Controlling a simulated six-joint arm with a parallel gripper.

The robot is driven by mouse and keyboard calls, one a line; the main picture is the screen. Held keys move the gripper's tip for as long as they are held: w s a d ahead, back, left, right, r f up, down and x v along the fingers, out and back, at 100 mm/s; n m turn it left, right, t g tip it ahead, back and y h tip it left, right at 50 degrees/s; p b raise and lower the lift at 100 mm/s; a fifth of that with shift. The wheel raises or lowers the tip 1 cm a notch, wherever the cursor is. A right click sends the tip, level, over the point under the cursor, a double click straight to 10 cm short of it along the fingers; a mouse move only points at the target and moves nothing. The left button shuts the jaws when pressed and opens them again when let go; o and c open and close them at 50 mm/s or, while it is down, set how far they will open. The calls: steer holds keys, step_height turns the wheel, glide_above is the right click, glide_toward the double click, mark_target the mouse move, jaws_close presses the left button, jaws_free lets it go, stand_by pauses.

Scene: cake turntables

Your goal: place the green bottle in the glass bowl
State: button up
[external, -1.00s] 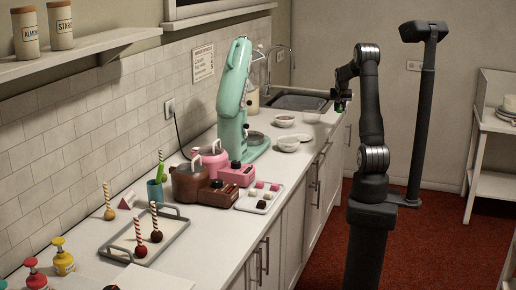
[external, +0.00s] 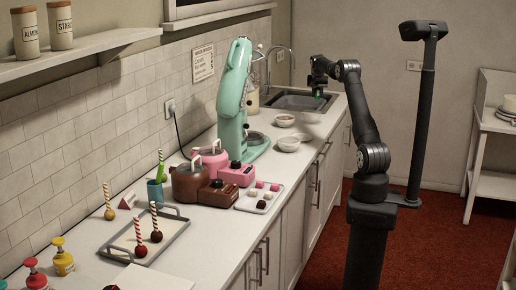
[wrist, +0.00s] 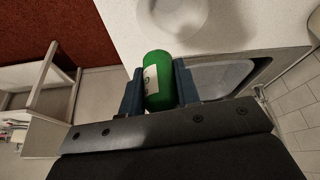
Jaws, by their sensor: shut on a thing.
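The green bottle (wrist: 158,85) has a white label and lies between the two fingers in the wrist view. My gripper (wrist: 160,92) is shut on it. In the external view the bottle (external: 319,94) is a small green spot under my gripper (external: 318,86), above the counter's far end by the sink. A pale round bowl (wrist: 185,14) is cut off by the top edge of the wrist view, apart from the bottle. I cannot tell for sure whether it is the glass bowl.
The sink (wrist: 222,76) is right of the bottle in the wrist view. A white bowl (external: 289,145) and a smaller filled bowl (external: 284,121) stand on the counter. The teal mixer (external: 233,95) rises left of them. Red floor lies beyond the counter's front edge.

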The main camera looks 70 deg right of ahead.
steer(key=shift+w+d+f, duration=0.15)
steer(key=shift+w+f, duration=0.35)
steer(key=shift+f, duration=1.3)
steer(key=shift+w+d+f, duration=0.15)
steer(key=shift+w+f, duration=0.4)
steer(key=shift+f, duration=1.2)
steer(key=shift+w+d+f, duration=0.15)
steer(key=shift+w+f, duration=0.35)
steer(key=shift+f, duration=1.3)
steer(key=o, duration=1)
steer(key=shift+o, duration=0.2)
step_height(320, 180, up, 7)
